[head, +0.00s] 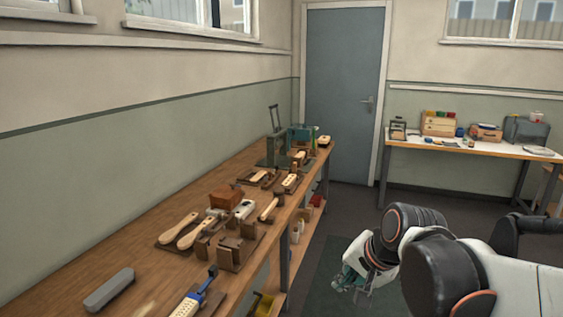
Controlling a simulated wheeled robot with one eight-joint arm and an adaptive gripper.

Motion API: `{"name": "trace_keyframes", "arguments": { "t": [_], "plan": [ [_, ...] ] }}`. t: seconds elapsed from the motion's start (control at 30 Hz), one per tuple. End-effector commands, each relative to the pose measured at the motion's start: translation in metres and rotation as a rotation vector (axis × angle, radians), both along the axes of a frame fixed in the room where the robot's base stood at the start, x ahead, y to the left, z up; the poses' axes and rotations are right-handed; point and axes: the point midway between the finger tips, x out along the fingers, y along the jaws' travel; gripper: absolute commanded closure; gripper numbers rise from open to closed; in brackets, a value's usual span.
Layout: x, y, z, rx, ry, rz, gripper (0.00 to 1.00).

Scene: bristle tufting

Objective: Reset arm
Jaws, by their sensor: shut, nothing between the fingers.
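My arm reaches in from the lower right of the head view. My gripper (350,284) is at its end, low and beside the long workbench (150,262), over the floor and apart from the bench. It is small in the picture, with its fingers close together and nothing seen between them. The arm is bent, with its end pointing down and to the left.
The bench holds wooden brush handles (178,228), wooden blocks (237,252), a grey bar (109,289), a blue-handled tool (196,296) and a green press (275,145). A second table (470,150) stands by the far wall, right of a grey door (345,95). Dark floor lies between.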

Motion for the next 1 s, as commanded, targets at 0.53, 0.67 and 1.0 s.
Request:
{"name": "trace_keyframes", "arguments": {
  "t": [0.53,0.67,1.0],
  "plan": [
    [-0.127,-0.053,0.005,-0.476,-0.160,0.409,1.00],
    [-0.140,-0.059,0.002,-0.539,-0.172,0.464,1.00],
    [-0.145,-0.062,0.000,-0.571,-0.178,0.492,1.00]
  ]
}}
